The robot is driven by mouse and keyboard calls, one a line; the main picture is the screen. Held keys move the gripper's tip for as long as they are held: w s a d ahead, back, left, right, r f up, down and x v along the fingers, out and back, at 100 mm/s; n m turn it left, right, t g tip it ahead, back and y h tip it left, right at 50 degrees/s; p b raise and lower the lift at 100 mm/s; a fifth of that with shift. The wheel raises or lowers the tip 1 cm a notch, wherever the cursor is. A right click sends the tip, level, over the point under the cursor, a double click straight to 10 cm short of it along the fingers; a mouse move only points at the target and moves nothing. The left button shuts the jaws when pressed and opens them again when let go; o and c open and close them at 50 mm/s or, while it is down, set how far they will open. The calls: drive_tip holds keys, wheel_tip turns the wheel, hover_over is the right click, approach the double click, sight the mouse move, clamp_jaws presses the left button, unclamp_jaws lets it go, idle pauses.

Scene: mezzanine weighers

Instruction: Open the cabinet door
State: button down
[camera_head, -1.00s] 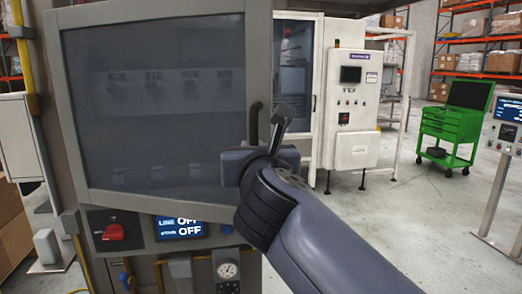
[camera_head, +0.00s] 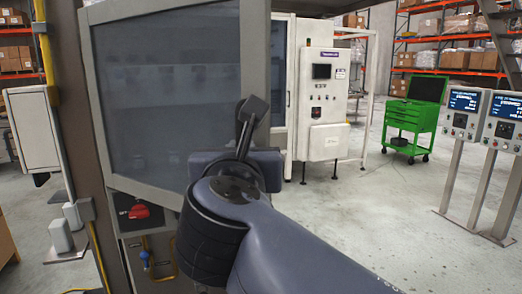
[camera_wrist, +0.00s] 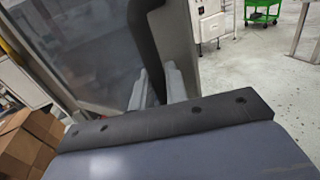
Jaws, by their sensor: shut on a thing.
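The cabinet door (camera_head: 165,95) is a large grey-framed panel with a dark, see-through window, at the left of the head view. It stands at an angle, its lower edge sloping down to the right, and looks partly open. Its black bar handle (camera_wrist: 145,40) shows in the wrist view, passing between the two grey fingers of my gripper (camera_wrist: 158,86), which is shut on it.
A red switch (camera_head: 139,212) sits on the panel below the door. A white machine (camera_head: 323,100) and a green tool cart (camera_head: 412,115) stand behind. Display stands (camera_head: 465,125) are at the right. Open floor (camera_head: 370,215) lies right of my arm. Cardboard boxes (camera_wrist: 25,140) are at lower left.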

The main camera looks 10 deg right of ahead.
drive_tip(key=s+a+m+h+p, duration=0.1)
drive_tip(key=s+a+p, duration=0.4)
drive_tip(key=a, duration=0.7)
drive_tip(key=s+a+m+g+h+p, duration=0.1)
drive_tip(key=s+a+p, duration=0.5)
drive_tip(key=a, duration=0.6)
drive_tip(key=s+a+m+h+p, duration=0.1)
drive_tip(key=s+a+h+p, duration=0.2)
drive_tip(key=a, duration=0.9)
drive_tip(key=s+p, duration=0.3)
drive_tip(key=p, duration=0.1)
drive_tip(key=shift+s+r+p, duration=0.15)
drive_tip(key=shift+p, duration=0.15)
drive_tip(key=c, duration=1.5)
unclamp_jaws()
